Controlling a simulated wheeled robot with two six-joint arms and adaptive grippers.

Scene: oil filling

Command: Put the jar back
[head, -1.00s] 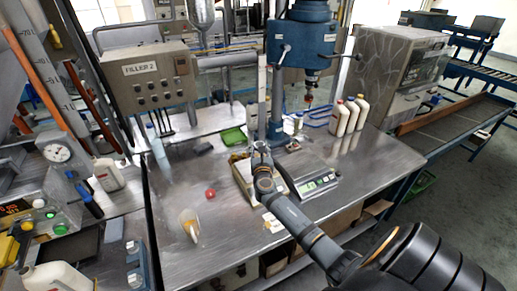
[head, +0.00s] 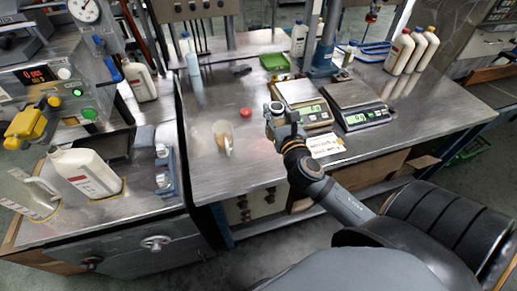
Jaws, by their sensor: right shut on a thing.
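My right gripper (head: 280,117) is low over the steel table (head: 250,175), just left of the two scales. It is shut on a small jar (head: 276,107), whose round pale rim shows at the fingertips. The fingers hide most of the jar, and I cannot tell whether it touches the table. A red lid (head: 245,112) lies on the table to the left of the jar. My left gripper is out of view.
A left scale (head: 295,90) and a right scale (head: 352,93) stand beside the gripper. A beaker (head: 222,134) is to the left, a paper card (head: 325,145) in front. White bottles (head: 400,52) stand at back right. The table's front left is clear.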

